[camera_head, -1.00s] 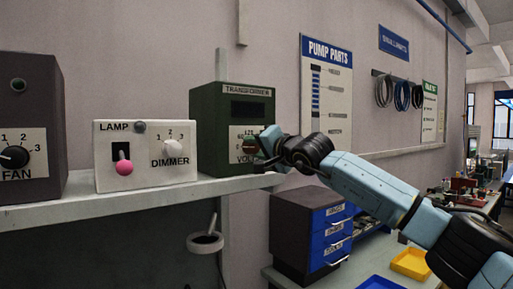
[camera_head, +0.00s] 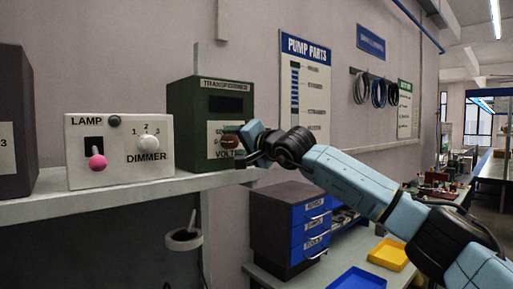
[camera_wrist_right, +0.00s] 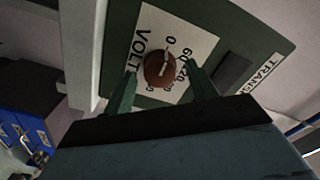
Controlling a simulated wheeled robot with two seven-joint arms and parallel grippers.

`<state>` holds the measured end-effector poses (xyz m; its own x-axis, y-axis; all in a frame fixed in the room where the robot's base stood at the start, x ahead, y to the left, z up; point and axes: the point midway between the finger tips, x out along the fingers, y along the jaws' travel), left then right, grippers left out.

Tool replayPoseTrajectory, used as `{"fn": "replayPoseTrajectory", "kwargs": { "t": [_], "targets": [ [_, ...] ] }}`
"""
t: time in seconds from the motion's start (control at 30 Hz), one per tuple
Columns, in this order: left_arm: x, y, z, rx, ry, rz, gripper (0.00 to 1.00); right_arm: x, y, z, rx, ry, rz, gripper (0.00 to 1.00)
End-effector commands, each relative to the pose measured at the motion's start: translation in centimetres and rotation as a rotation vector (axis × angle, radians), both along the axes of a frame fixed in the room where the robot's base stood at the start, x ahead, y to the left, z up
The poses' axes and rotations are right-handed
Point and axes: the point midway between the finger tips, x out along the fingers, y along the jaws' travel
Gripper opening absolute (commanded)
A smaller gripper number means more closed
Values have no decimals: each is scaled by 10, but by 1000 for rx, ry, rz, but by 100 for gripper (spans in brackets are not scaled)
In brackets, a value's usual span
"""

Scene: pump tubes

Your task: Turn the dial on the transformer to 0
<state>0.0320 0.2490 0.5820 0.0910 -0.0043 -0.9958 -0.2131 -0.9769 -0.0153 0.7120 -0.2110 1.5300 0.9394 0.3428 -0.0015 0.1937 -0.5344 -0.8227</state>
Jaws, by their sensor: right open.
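The dark green transformer (camera_head: 182,125) stands on the shelf in the head view, with a dark window above a white VOLT scale plate. Its brown round dial (camera_head: 229,142) sits on that plate. In the right wrist view the dial (camera_wrist_right: 158,68) shows between the fingers, with a pale pointer line and printed numbers including 0 around it. I cannot surely tell which number the pointer marks. My right gripper (camera_head: 243,147) is open at the dial, one green finger on each side of it in the wrist view. Contact cannot be told. My left gripper is not in view.
A white LAMP/DIMMER box (camera_head: 120,175) and a dark FAN box (camera_head: 14,120) stand left on the same shelf (camera_head: 110,200). Below right are a blue-drawer cabinet (camera_head: 310,235), a blue tray (camera_head: 356,281) and a yellow tray (camera_head: 388,254).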

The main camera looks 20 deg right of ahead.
Motion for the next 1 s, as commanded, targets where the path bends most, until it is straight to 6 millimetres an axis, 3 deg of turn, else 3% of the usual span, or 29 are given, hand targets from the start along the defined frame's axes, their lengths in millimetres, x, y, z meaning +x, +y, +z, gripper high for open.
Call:
{"fn": "replayPoseTrajectory", "kwargs": {
  "t": [0.3,0.6,1.0],
  "targets": [
    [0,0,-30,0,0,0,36,-54,-22,-4,-1,-2,-2,57],
    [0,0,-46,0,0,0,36,-102,-38,-2,-1,-2,-2,57],
    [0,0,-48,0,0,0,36,-114,-42,0,-1,-1,-2,57]
  ]
}}
